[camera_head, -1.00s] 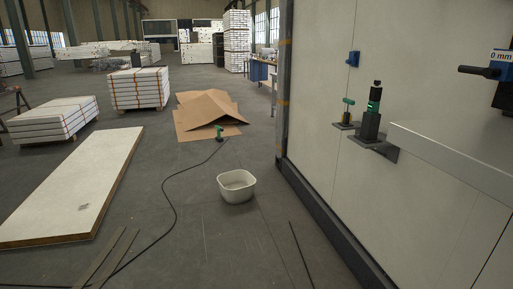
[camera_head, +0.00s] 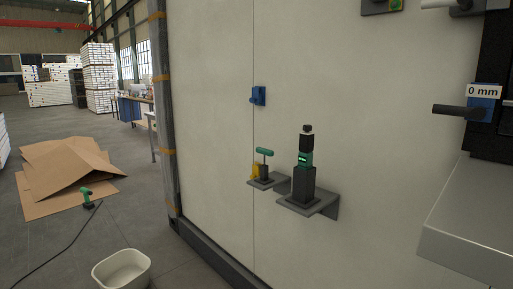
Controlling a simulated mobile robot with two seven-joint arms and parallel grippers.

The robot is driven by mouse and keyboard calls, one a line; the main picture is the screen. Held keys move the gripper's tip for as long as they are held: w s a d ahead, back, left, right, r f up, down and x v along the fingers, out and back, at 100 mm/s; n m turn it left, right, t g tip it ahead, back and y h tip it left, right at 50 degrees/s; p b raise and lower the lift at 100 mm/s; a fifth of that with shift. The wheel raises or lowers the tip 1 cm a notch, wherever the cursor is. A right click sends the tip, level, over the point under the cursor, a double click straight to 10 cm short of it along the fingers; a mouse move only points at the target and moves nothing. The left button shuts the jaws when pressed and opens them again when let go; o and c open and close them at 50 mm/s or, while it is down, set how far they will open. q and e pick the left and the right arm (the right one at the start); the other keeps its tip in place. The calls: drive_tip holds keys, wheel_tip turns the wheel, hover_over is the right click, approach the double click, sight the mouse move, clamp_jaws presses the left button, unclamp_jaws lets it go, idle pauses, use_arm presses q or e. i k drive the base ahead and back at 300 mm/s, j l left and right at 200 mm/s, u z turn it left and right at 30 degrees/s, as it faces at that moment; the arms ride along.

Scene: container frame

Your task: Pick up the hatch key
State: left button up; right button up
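A small tool with a green T-shaped handle (camera_head: 264,152), which looks like the hatch key, stands upright in a dark holder on a small grey wall shelf (camera_head: 277,184). A small yellow piece (camera_head: 255,171) sits beside the holder on its left. To the right, a black device with a green band (camera_head: 305,160) stands on a larger grey shelf (camera_head: 324,205). Neither of my grippers is in view.
The pale wall panel (camera_head: 370,130) fills the right side, with a blue fitting (camera_head: 259,96) above the shelves. A grey ledge (camera_head: 475,225) juts out at right, below a "0 mm" label (camera_head: 483,91). A white tub (camera_head: 121,269), cardboard (camera_head: 65,175) and a cable are on the floor.

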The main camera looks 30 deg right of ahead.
sight(265, 152)
drive_tip(key=i+j+z, duration=0.1)
drive_tip(key=i+z, duration=0.4)
drive_tip(key=i+j+z, duration=0.25)
drive_tip(key=z, duration=0.25)
drive_tip(key=i+j+z, duration=0.45)
